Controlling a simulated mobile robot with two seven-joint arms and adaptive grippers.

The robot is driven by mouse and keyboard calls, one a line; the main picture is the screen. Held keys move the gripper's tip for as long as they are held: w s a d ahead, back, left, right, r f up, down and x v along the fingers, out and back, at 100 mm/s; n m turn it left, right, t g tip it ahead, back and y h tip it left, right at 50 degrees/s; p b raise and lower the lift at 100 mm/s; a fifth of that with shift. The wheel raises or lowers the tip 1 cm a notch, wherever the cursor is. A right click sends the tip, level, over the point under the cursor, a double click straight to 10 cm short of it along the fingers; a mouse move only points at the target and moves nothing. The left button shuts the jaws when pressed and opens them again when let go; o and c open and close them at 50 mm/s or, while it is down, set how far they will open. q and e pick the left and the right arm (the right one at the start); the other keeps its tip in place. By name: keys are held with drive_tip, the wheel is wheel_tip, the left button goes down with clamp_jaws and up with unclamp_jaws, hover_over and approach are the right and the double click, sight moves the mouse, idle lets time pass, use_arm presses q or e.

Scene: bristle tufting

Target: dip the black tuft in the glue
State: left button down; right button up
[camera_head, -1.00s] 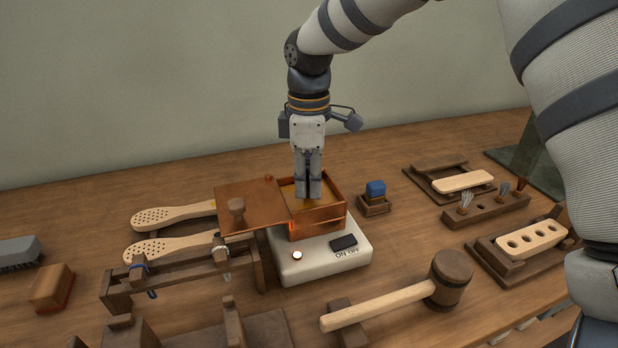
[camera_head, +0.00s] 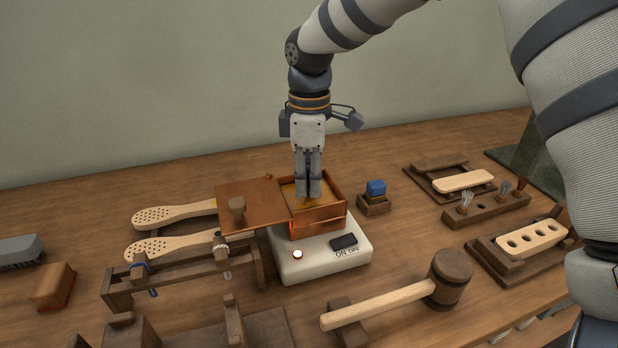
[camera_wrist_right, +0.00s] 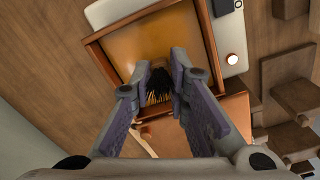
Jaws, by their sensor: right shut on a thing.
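My right gripper (camera_head: 309,195) points down into the open copper glue pot (camera_head: 318,222), its fingertips inside the rim. In the right wrist view it (camera_wrist_right: 164,85) is shut on the black tuft (camera_wrist_right: 160,88), whose dark bristles fan out between the fingers. The amber glue (camera_wrist_right: 150,40) fills the pot around and beneath it. I cannot tell whether the bristle ends touch the glue; the fingers hide them in the head view. The copper lid (camera_head: 262,202) with a wooden knob sits off to the pot's left. My left gripper is not in view.
The pot stands on a white heater base (camera_head: 310,268) with a switch and a lit lamp. A mallet (camera_head: 400,298) lies in front right. A blue-topped block (camera_head: 375,190) and a tuft rack (camera_head: 490,208) stand to the right. Perforated brush bodies (camera_head: 170,215) and a wooden rack lie left.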

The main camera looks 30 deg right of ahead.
drive_tip(key=shift+r, duration=3.8)
